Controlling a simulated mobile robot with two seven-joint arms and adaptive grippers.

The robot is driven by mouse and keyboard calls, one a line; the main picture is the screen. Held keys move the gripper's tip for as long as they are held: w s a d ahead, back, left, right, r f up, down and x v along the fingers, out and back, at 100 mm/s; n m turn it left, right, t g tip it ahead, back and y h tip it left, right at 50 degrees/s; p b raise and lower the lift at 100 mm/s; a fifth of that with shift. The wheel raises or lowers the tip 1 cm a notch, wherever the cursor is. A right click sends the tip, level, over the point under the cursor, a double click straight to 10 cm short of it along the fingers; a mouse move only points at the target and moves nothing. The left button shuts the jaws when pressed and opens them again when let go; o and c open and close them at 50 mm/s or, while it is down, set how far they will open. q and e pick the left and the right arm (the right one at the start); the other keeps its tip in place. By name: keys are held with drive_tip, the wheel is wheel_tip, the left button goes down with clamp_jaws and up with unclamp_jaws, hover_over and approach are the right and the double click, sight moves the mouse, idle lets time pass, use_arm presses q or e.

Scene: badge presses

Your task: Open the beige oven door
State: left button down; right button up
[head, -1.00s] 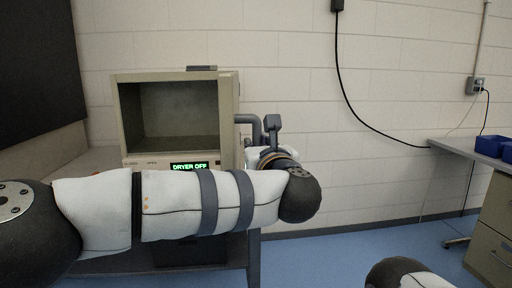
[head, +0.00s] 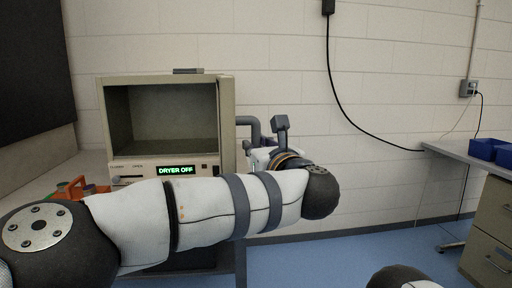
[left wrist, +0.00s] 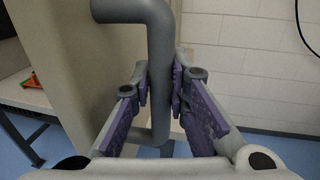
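The beige oven (head: 112,122) stands at the left in the head view with its dark chamber exposed. A beige panel (head: 228,125), apparently the door swung out and seen nearly edge-on, is at its right side. A grey pipe-like handle (head: 255,131) sticks out to the right of it. In the left wrist view the handle (left wrist: 160,35) runs down between the purple finger pads. My left gripper (left wrist: 161,90) appears shut on its upright bar, beside the beige panel (left wrist: 65,70). In the head view my forearm hides the lower oven front. My right gripper is out of view.
The oven front has a lit "DRYER OFF" display (head: 175,170). An orange object (head: 75,188) lies on the counter at left. A desk with drawers (head: 488,212) and blue bins (head: 484,148) is at right. Blue floor between is clear.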

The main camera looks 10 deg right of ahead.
use_arm(q)
drive_tip(key=c, duration=1.5)
unclamp_jaws()
drive_tip(key=shift+a, duration=0.1)
drive_tip(key=shift+c, duration=0.2)
